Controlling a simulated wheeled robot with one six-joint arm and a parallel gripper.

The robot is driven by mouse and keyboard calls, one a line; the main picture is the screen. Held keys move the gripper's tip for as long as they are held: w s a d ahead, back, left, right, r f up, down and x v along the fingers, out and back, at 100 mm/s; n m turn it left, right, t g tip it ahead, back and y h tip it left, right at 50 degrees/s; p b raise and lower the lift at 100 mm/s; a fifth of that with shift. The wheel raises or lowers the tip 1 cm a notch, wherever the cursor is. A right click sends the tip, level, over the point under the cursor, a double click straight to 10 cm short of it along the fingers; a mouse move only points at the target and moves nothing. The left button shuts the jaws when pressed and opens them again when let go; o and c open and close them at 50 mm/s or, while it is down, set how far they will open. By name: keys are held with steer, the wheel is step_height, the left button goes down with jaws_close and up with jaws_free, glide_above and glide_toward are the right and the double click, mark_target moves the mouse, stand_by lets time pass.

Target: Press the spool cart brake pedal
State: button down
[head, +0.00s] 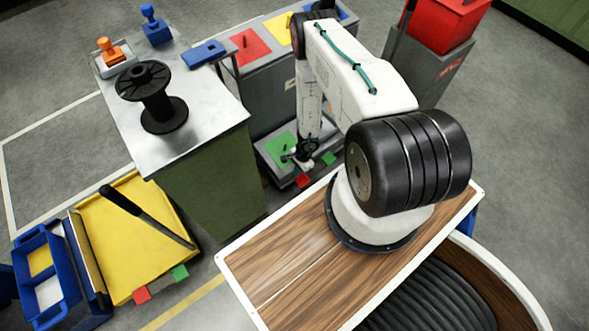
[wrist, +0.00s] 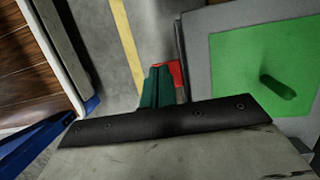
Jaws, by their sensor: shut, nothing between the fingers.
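A low grey cart with a green top panel (head: 281,150) stands beyond my wooden deck. A red pedal (head: 303,181) and a green pedal (head: 328,157) stick out at its near edge. My gripper (head: 305,158) hangs pointing down over this edge. In the wrist view its dark green fingers (wrist: 157,87) are shut and empty. The red pedal (wrist: 177,73) shows just behind them, partly covered; I cannot tell if they touch. The green panel (wrist: 235,65) with a dark lever (wrist: 278,88) lies to the right there. The green pedal is hidden in the wrist view.
A green cabinet (head: 215,185) with a black spool (head: 152,95) on top stands left. A yellow-topped cart (head: 130,235) with red and green pedals and a black lever is lower left. Grey bins (head: 280,85) stand behind the arm. Open floor with a yellow line (wrist: 126,45) lies between.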

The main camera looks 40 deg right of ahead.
steer(key=shift+a+r, duration=0.2)
steer(key=shift+r, duration=0.65)
steer(key=shift+a+r, duration=0.2)
steer(key=shift+r, duration=0.65)
steer(key=w+a+r+n+g+y, duration=0.1)
steer(key=a+r+n+y, duration=0.15)
steer(key=r, duration=1.15)
steer(key=w+a+r+n+g+y, duration=0.1)
steer(key=a+r+n, duration=0.3)
steer(key=r, duration=1.1)
steer(key=w+a+r+n+g+y, duration=0.1)
steer(key=a+r+n, duration=0.25)
steer(key=r, duration=1.05)
steer(key=s+r+n+t+h, duration=0.1)
steer(key=s+r+n+h, duration=0.1)
steer(key=s+r, duration=0.5)
steer(key=s+r+n+t+h, duration=0.2)
steer(key=s+r, duration=0.5)
steer(key=r, duration=0.8)
steer(key=s+a+r+n+t+h, duration=0.1)
steer(key=s+r+n+h, duration=0.2)
steer(key=s+r, duration=0.5)
step_height(320, 180, up, 4)
steer(key=shift+f+n, duration=0.1)
steer(key=shift+n, duration=0.5)
